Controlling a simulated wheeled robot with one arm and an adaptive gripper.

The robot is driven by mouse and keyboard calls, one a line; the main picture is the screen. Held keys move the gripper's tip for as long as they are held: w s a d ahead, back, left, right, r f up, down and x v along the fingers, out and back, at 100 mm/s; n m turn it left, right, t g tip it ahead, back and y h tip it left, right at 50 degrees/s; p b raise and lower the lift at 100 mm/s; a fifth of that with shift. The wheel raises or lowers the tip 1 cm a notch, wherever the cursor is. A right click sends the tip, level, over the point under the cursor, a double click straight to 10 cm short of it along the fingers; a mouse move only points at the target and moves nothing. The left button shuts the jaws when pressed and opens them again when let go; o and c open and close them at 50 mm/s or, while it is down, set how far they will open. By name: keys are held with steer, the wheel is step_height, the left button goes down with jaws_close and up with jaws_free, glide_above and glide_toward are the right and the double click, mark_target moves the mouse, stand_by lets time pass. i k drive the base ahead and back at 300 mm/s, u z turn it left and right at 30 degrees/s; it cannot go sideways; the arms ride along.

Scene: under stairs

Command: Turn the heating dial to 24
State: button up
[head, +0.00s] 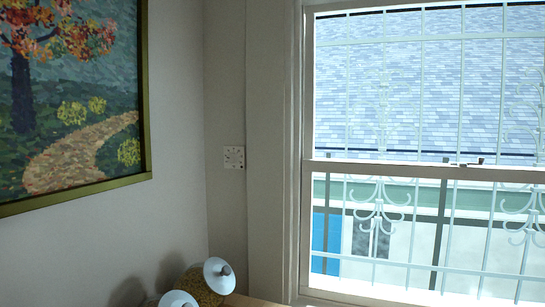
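A small pale square wall plate (234,157) is on the narrow wall between the painting and the window in the head view. It has small dark marks on its face and a dark spot near its lower right. It may be the heating dial, but it is too small for me to read any numbers or a setting. My gripper is not in view.
A sash window (430,165) with an outside grille fills the right side. A framed painting (70,100) hangs at the left. Below the plate, a speckled gold object (198,288) has a pale disc top with a grey knob; a similar pale top (178,299) is beside it.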

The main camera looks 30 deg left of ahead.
mark_target(233, 158)
steer(key=u, duration=0.25)
steer(key=i, duration=1.4)
steer(key=u, duration=1.65)
steer(key=i, duration=0.8)
steer(key=u, duration=0.7)
